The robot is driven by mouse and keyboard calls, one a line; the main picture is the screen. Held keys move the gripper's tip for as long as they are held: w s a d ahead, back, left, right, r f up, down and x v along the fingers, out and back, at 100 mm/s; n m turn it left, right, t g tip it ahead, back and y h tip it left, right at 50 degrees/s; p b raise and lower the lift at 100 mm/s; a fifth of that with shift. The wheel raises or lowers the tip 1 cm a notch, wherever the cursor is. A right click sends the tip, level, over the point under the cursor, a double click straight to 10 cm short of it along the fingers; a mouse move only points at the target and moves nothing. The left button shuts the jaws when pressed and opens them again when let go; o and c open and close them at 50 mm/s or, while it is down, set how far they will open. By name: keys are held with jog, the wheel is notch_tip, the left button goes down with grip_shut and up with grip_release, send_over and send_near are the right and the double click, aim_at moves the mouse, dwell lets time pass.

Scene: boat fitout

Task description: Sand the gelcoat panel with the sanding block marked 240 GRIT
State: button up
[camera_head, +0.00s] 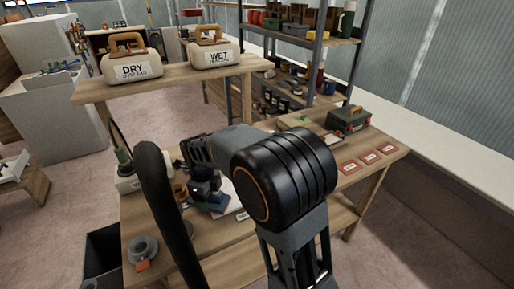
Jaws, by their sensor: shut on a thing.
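My gripper (206,186) hangs over the workbench, left of my large black arm joint. It is shut on a small bluish block (213,204), which looks like a sanding block; its marking cannot be read. A white flat piece (229,188), probably the gelcoat panel, lies on the bench by the gripper, mostly hidden behind my arm. I cannot tell whether the block touches it.
Three red labelled pads (367,159) lie on the bench's right end, near a dark toolbox (347,119). A grey round item (143,247) sits front left.

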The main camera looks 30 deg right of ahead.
notch_tip(320, 180, up, 2)
jog(key=shift+r+p, duration=2.2)
jog(key=shift+r, duration=0.2)
